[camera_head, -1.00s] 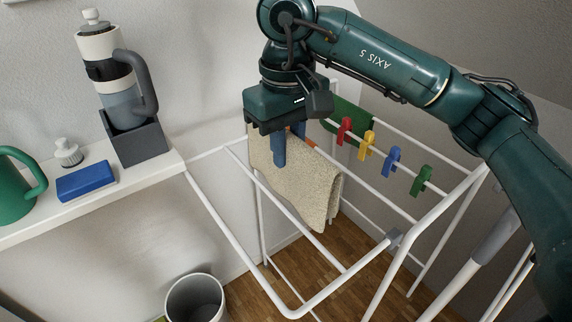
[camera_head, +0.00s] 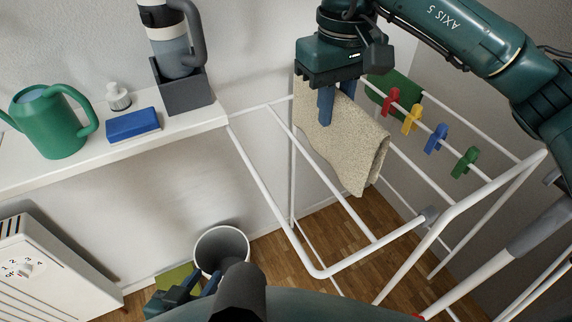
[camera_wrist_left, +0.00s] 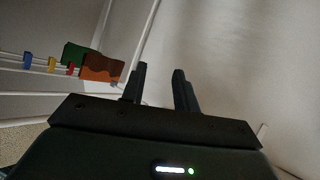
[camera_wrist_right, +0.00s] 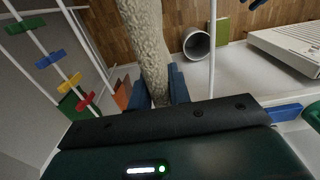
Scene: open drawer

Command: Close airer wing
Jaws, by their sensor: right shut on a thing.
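The white airer's left wing (camera_head: 262,183) is raised and extends left toward the shelf. A grey joint (camera_head: 428,215) sits where it meets the frame. A beige towel (camera_head: 345,145) hangs over the airer's rails. My right gripper (camera_head: 336,112) is shut on the towel's upper part. The right wrist view shows the towel (camera_wrist_right: 148,45) between the blue fingers (camera_wrist_right: 158,92). My left gripper (camera_head: 188,292) is low at the bottom of the head view, left of and apart from the wing. Its fingers (camera_wrist_left: 160,82) stand apart with nothing between them.
Red, yellow, blue and green pegs (camera_head: 436,138) and a green cloth (camera_head: 382,92) are on the airer's rails. A shelf (camera_head: 110,150) holds a green watering can (camera_head: 50,125) and a blue sponge (camera_head: 133,124). A bin (camera_head: 222,243) stands on the floor near my left gripper.

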